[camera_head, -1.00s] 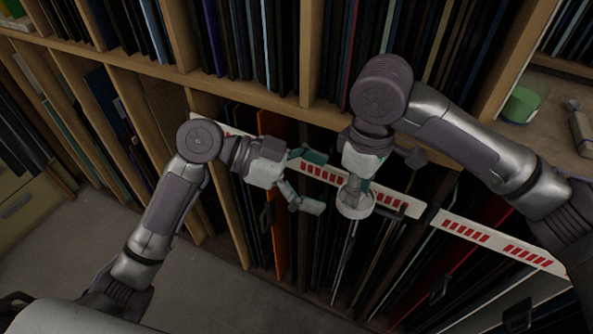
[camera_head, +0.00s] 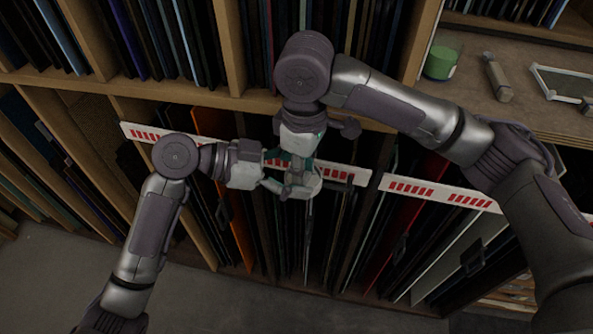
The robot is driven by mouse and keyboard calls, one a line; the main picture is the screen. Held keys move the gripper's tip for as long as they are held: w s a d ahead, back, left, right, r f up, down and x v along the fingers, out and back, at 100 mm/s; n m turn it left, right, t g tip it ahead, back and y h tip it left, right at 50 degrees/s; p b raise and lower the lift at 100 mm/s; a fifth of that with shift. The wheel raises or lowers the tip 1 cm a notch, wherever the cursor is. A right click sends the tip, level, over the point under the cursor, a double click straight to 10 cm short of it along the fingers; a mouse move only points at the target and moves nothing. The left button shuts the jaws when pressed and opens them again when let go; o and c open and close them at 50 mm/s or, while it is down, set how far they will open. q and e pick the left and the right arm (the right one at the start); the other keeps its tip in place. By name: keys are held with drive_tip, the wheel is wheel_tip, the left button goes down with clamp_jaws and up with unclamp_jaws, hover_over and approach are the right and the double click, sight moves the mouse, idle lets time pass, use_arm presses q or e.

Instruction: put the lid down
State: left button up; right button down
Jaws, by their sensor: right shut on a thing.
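The lid (camera_head: 309,184) looks like a small pale round piece. It is at the fingers of my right gripper (camera_head: 300,172), which points down and is shut on it. The lid is held in the air in front of the rack, and the fingers partly cover it. My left gripper (camera_head: 278,174) comes in from the left at the same height in the picture. Its fingers look spread, and their tips lie close to the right gripper and the lid. I cannot tell whether they touch.
A workbench (camera_head: 530,112) is at the upper right. On it are a green round container (camera_head: 440,62), a grey tool (camera_head: 497,77) and a pale frame (camera_head: 562,84). A rack of upright sheets with a red-marked white rail (camera_head: 440,191) fills the front. Floor shows below.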

use_arm(q)
drive_tip(key=shift+s+d, duration=0.1)
drive_tip(key=shift+s, duration=0.05)
drive_tip(key=c, duration=0.5)
use_arm(e)
drive_tip(key=shift+w, duration=0.1)
drive_tip(key=c, duration=0.9)
unclamp_jaws()
drive_tip(key=shift+r, duration=0.1)
